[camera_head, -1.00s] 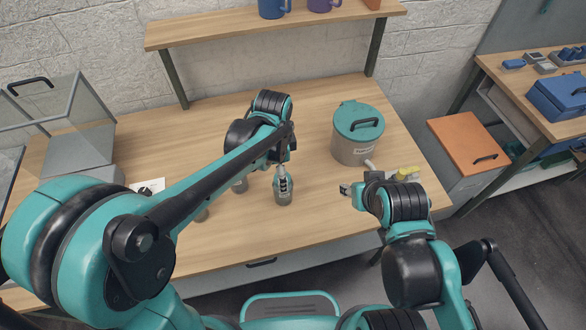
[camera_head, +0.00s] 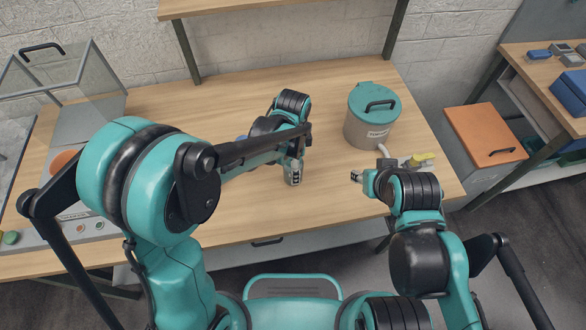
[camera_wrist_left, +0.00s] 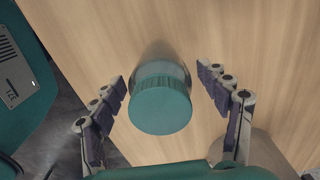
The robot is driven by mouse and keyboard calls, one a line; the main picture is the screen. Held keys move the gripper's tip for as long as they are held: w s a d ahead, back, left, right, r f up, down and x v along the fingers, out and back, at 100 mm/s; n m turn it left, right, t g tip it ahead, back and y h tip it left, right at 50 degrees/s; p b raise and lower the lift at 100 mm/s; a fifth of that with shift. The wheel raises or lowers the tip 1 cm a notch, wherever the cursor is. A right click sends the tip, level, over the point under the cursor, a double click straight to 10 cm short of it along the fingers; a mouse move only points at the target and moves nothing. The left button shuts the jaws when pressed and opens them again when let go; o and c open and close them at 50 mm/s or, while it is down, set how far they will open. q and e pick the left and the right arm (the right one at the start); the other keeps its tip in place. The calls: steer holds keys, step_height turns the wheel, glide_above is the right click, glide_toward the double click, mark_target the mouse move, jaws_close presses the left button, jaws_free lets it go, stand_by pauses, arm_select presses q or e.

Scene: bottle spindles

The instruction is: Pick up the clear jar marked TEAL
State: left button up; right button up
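A jar with a round ribbed teal lid (camera_wrist_left: 160,103) stands on the wooden table in the left wrist view. Its see-through body shows just above the lid, and no marking is readable. My left gripper (camera_wrist_left: 162,78) is open, with one finger on each side of the jar and a gap on both sides. In the head view my left gripper (camera_head: 293,172) points down at the table's middle, and the jar is mostly hidden there. My right gripper (camera_head: 357,177) is over the table's right part, away from the jar; its finger opening is too small to judge.
A grey bin with a teal lid (camera_head: 373,115) stands at the back right of the table (camera_head: 240,210). A clear-walled box (camera_head: 85,100) and a button panel (camera_head: 85,229) are at the left. My left arm hides the table's left middle.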

arm_select(q)
steer(key=c, duration=1.2)
steer(key=shift+c, duration=0.2)
